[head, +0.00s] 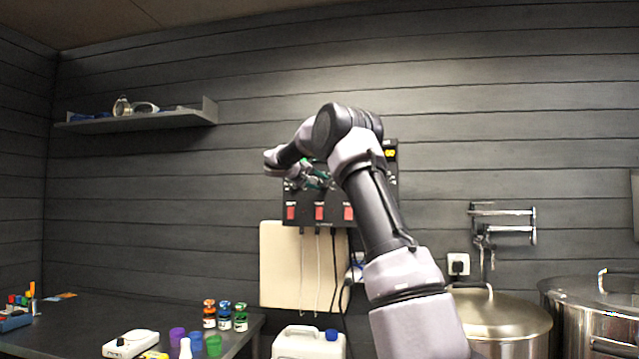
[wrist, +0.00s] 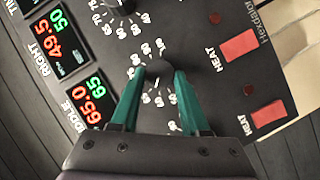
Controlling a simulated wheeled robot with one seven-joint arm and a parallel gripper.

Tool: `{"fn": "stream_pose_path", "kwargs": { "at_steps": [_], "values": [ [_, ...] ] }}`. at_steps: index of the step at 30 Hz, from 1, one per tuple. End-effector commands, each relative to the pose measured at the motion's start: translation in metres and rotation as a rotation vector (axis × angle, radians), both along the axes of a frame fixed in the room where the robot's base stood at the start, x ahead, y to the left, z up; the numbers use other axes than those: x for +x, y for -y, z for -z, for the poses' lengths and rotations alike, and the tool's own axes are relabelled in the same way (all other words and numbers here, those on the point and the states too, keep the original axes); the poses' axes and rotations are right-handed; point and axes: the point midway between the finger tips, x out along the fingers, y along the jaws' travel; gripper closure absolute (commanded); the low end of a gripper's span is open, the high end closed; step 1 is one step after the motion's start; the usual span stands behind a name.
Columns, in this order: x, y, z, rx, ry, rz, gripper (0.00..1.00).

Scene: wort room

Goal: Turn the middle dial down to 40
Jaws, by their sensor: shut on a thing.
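The black control panel (head: 333,217) hangs on the wall in the head view, partly hidden by my arm. In the wrist view, the middle dial (wrist: 159,71) is a black knob ringed by white numbers. My gripper (wrist: 160,78) has its two green fingers shut on this knob, one on each side. The knob's pointer cannot be made out clearly. In the head view, my gripper (head: 312,176) is at the panel front, with the dials mostly hidden.
Beside it in the wrist view are another dial (wrist: 122,5) and the right display (wrist: 52,38), reading 50 and 49.5. Red heat switches (wrist: 239,46) line the panel's edge. Cables hang below over a pale board (head: 280,265). A steel pot (head: 500,318) stands at lower right.

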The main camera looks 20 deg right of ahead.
Motion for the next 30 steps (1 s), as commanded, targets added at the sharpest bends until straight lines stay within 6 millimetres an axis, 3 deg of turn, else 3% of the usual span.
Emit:
{"fn": "stream_pose_path", "kwargs": {
  "at_steps": [30],
  "values": [
    [0.000, -0.001, 0.012, -0.797, -0.540, -0.001, 1.00]
  ]
}}
